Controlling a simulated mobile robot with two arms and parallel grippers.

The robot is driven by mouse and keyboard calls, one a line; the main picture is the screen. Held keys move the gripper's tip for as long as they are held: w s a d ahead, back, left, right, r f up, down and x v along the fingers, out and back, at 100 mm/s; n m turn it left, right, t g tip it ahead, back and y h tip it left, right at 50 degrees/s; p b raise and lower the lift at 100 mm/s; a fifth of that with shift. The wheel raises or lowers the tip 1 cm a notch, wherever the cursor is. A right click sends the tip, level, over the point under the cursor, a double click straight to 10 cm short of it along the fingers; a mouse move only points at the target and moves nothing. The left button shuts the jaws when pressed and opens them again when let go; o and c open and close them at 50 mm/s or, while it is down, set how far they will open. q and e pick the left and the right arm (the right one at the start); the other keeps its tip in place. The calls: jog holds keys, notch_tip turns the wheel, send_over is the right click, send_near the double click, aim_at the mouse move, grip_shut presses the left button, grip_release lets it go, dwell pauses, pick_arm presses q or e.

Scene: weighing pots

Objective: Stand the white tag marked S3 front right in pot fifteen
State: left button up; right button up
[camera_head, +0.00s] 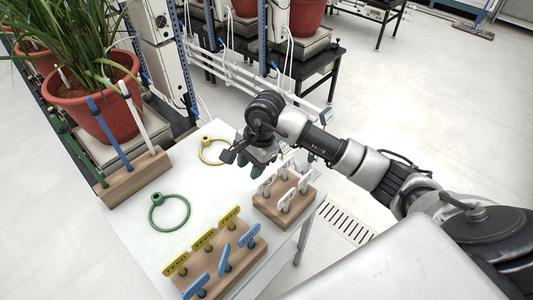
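Several white tags (285,200) stand upright in a small wooden block (266,211) at the right side of the white table. Their markings are too small to read, so I cannot tell which is S3. My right gripper (252,166) points down over the table, just behind and left of the white tags. Its fingers are partly hidden, and no tag shows clearly between them. A large red pot (108,117) with a leafy green plant stands at the left; no number is readable on it. My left gripper is not in view.
A longer wooden block (242,262) holds yellow and blue tags. A green ring (153,221) and a yellow ring (203,153) lie on the white table (190,180). Another wooden block (133,180) holds blue and white sticks beside the pot. Racks stand behind.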

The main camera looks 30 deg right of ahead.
aim_at(267, 178)
jog(key=d, duration=0.1)
jog(key=d+h, duration=0.2)
jog(key=d, duration=0.1)
jog(key=shift+w+r, duration=0.25)
jog(key=shift+r, duration=0.15)
jog(key=shift+d+f+h, duration=0.1)
jog(key=shift+d+h, duration=0.2)
jog(key=shift+h, duration=0.1)
notch_tip(267, 178, down, 10)
jog(key=shift+f+p, duration=0.25)
jog(key=shift+p, duration=0.5)
grip_shut()
jog(key=shift+r, duration=0.1)
jog(key=shift+r+p, duration=2.8)
jog(key=shift+r, duration=1.4)
